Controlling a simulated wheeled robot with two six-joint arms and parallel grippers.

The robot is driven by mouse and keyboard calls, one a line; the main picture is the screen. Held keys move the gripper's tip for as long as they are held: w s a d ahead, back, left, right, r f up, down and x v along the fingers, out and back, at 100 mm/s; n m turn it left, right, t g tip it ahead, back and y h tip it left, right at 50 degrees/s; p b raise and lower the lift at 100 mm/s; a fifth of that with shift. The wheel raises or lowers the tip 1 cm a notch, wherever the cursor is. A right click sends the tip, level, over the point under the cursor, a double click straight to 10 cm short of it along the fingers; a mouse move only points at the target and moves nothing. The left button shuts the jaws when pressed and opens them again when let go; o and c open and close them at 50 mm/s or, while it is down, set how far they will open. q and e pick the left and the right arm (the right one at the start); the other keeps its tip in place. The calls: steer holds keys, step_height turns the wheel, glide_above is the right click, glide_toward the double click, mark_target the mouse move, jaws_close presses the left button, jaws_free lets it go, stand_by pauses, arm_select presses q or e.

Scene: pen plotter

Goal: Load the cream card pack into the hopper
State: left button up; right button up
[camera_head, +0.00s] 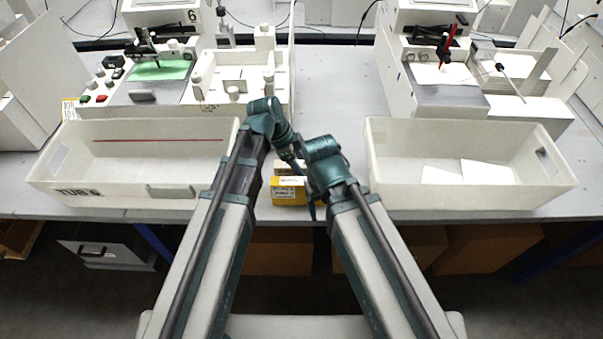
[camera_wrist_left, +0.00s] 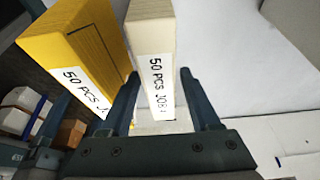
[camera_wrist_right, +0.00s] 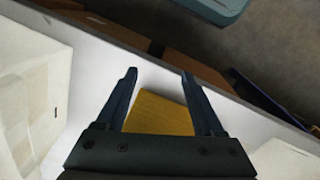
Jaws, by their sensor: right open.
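The cream card pack (camera_wrist_left: 152,50), labelled "50 PCS", stands between the fingers of my left gripper (camera_wrist_left: 160,74), which is open around it with a gap on the right side. In the head view the cream pack (camera_head: 283,168) is partly hidden behind my wrists, and my left gripper (camera_head: 289,158) reaches down at it. My right gripper (camera_wrist_right: 158,72) is open and empty above a yellow pack (camera_wrist_right: 160,115). A post-framed recess (camera_head: 238,82) on the left machine looks like a hopper; I cannot tell for sure.
The yellow pack (camera_head: 290,192) stands at the table's front edge, next to the cream one. A white tub (camera_head: 130,128) lies to the left, and another tub (camera_head: 400,130) with white cards to the right. A second plotter (camera_head: 450,80) stands back right. Bare table (camera_head: 340,85) lies between the machines.

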arm_select(q)
jaws_close()
steer(key=shift+r, duration=0.1)
step_height(320, 180, up, 10)
steer(key=p, duration=1)
steer(key=shift+r+p, duration=0.25)
steer(key=shift+p, duration=0.05)
steer(key=shift+r, duration=0.1)
